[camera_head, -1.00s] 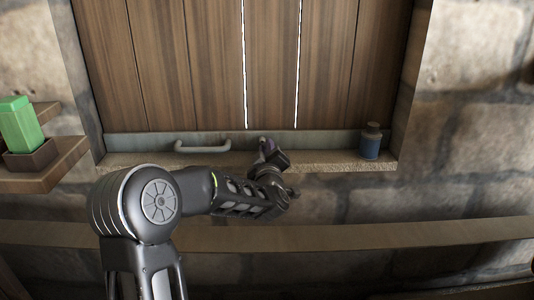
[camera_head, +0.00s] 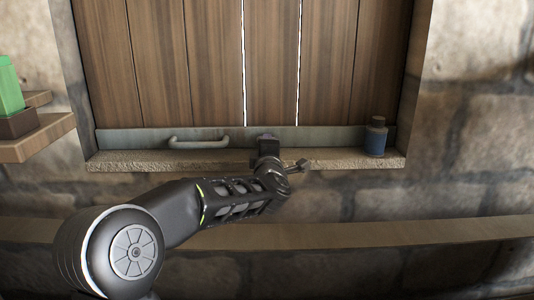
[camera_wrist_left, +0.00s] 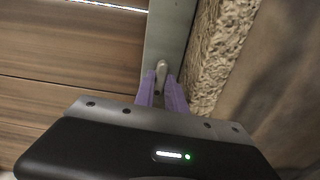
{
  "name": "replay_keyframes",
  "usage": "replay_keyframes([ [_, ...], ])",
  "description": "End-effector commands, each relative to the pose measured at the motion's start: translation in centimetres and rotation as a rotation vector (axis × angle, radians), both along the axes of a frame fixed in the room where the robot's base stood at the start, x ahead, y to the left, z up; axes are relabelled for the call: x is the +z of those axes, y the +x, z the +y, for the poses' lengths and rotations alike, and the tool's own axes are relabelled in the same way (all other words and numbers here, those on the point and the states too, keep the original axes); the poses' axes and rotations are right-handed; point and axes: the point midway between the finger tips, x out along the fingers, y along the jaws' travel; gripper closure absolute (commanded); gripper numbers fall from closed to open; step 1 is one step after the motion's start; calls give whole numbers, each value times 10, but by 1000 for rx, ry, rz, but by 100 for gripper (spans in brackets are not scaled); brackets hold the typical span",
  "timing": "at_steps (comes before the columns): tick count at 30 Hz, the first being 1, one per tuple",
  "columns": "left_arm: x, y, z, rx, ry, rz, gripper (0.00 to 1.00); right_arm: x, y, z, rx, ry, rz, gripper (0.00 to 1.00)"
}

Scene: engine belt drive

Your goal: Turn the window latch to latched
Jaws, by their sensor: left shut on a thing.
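The wooden window shutter (camera_head: 215,65) stands in a stone recess with a grey metal rail (camera_head: 330,139) along its bottom. In the left wrist view the window latch (camera_wrist_left: 162,69), a small pale metal lever, sits on the grey rail. My left gripper (camera_wrist_left: 162,88), with purple fingers, is shut on the latch; the latch's outer end shows past the fingertips. In the head view my left gripper (camera_head: 267,140) is at the rail, right of the middle, and hides the latch. The latch's exact angle is hard to tell. My right gripper is not in view.
A grey handle (camera_head: 199,143) is fixed on the rail, left of my gripper. A dark blue bottle (camera_head: 375,138) stands on the sill (camera_head: 330,161) at the right. A wooden ledge (camera_head: 380,232) runs below.

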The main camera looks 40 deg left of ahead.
Motion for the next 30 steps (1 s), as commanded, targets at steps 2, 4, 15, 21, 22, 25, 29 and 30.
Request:
replay_keyframes([
  [2, -2, 0, 0, 0, -19, -13, 100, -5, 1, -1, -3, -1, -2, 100],
  [4, -2, 0, 1, 1, -30, -20, 100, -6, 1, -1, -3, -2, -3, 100],
  [15, -1, 0, 1, 1, -42, -28, 100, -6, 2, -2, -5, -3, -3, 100],
  [21, -1, 0, 1, 1, -40, -28, 75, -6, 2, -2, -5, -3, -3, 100],
  [22, -1, 0, 1, 1, -40, -28, 75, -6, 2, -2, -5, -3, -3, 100],
  [25, -1, 0, 0, 1, -40, -28, 75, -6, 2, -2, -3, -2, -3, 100],
  [29, 0, -1, 0, 0, -40, -29, 75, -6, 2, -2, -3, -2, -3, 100],
  [30, 0, -2, -1, 0, -40, -29, 75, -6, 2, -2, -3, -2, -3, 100],
])
